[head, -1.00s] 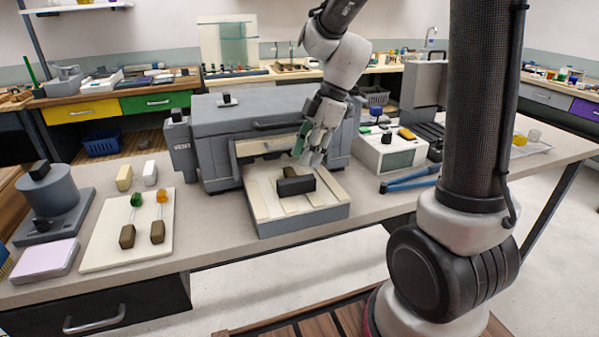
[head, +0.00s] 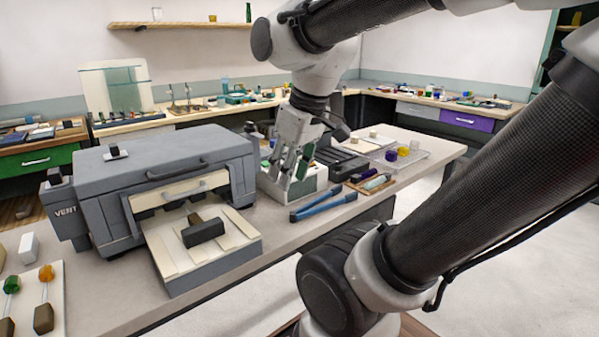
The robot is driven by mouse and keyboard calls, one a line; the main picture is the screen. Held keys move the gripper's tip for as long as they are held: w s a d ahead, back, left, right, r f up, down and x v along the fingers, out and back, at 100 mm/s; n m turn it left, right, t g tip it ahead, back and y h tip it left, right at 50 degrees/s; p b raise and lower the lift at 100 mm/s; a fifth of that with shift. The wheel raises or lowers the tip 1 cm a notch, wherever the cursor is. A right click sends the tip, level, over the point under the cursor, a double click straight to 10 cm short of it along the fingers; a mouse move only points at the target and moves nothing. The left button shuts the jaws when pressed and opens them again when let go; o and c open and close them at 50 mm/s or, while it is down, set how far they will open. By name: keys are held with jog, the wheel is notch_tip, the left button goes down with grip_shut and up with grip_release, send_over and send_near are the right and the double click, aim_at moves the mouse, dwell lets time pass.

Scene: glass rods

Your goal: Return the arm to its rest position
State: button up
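My gripper (head: 292,180) hangs pointing down over the bench, in front of the white box with coloured parts. Its fingers look apart with nothing between them. My arm reaches up and across the right of the head view. No other object belongs to the task. Part of the white box (head: 312,183) is hidden behind my gripper.
A grey kiln-like machine (head: 150,168) with a pulled-out tray (head: 180,262) holding a dark block (head: 203,231) stands left of my gripper. Blue-handled pliers (head: 323,207) lie right of it. A clear tray (head: 412,160) stands farther right. Floor at lower right is clear.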

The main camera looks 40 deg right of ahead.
jog(key=shift+s+d+f+m+t+h, duration=0.15)
jog(key=shift+s+d+m, duration=0.2)
jog(key=shift+s+m, duration=0.25)
jog(key=shift+s+d+r+m+t+h, duration=0.15)
jog(key=shift+s+d+m, duration=0.25)
jog(key=shift+m, duration=0.3)
jog(key=shift+a+f, duration=0.1)
